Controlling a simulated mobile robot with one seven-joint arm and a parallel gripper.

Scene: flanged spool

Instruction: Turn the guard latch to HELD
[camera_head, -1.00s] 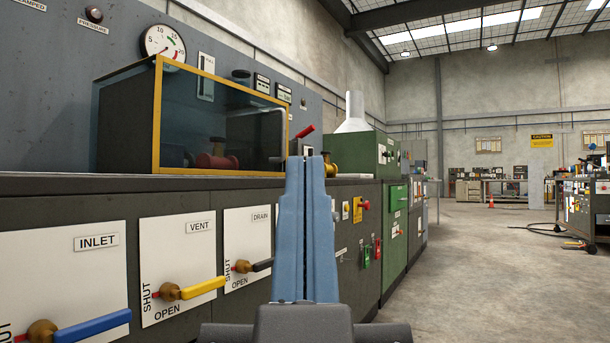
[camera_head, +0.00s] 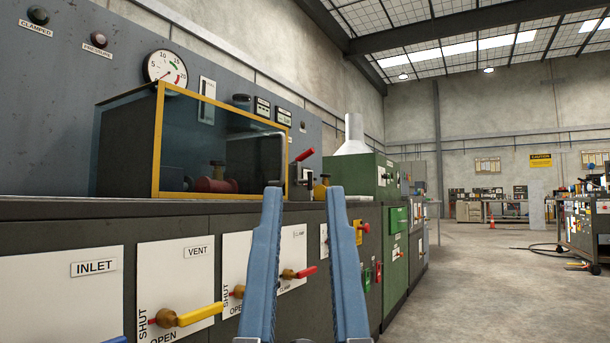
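The yellow-framed clear guard (camera_head: 220,90) stands on the bench at left, with a red flanged spool (camera_head: 216,185) behind its pane. A grey bar handle (camera_head: 283,145) is at its right edge. Just right of it a lever with a red grip (camera_head: 304,155) slants up to the right above a small plate (camera_head: 301,177); I cannot read any HELD mark or tell whether this lever is the latch. My gripper (camera_head: 304,190) is open and empty, its two blue fingers apart in front of the bench, below the lever in the picture.
Below the bench top are a yellow VENT handle (camera_head: 190,316) and a red CLAMP handle (camera_head: 300,272), partly near my fingers. A brass fitting (camera_head: 321,187) stands right of the lever. A green cabinet (camera_head: 361,172) is farther along.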

